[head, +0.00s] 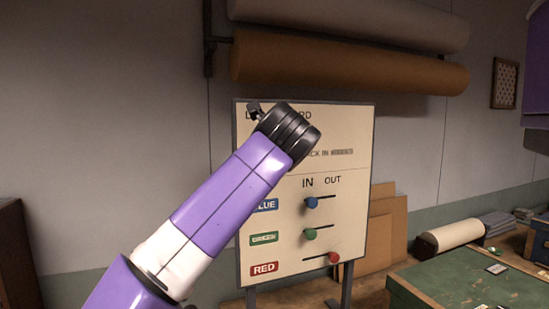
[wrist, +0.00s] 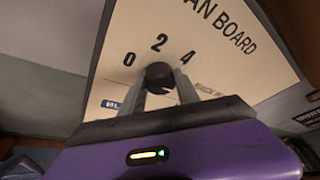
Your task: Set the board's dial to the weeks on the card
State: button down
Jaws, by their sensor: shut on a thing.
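The cream loan board (head: 345,130) stands on legs against the wall. Its dark round dial (wrist: 158,74) shows in the wrist view, with the numbers 0, 2 and 4 printed around it. My gripper (wrist: 168,88) is shut on the dial, one finger at each side. I cannot tell which number the dial points to. In the head view my arm and wrist hide the dial and part of the title. A small card-like thing (head: 496,269) lies on the green table at the right; its writing is too small to read.
Below the dial are a blue knob (head: 312,203) and a green knob (head: 310,234) under IN, and a red knob (head: 334,258) under OUT. Fabric rolls (head: 350,62) hang above the board. The green table (head: 440,285) stands at front right.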

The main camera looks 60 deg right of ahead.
jog(key=c, duration=0.9)
grip_release()
jog(key=shift+f, duration=0.1)
jog(key=b+v, duration=0.1)
jog(key=v, duration=0.6)
jog(key=shift+s+a, duration=0.25)
jog(key=shift+s, duration=0.05)
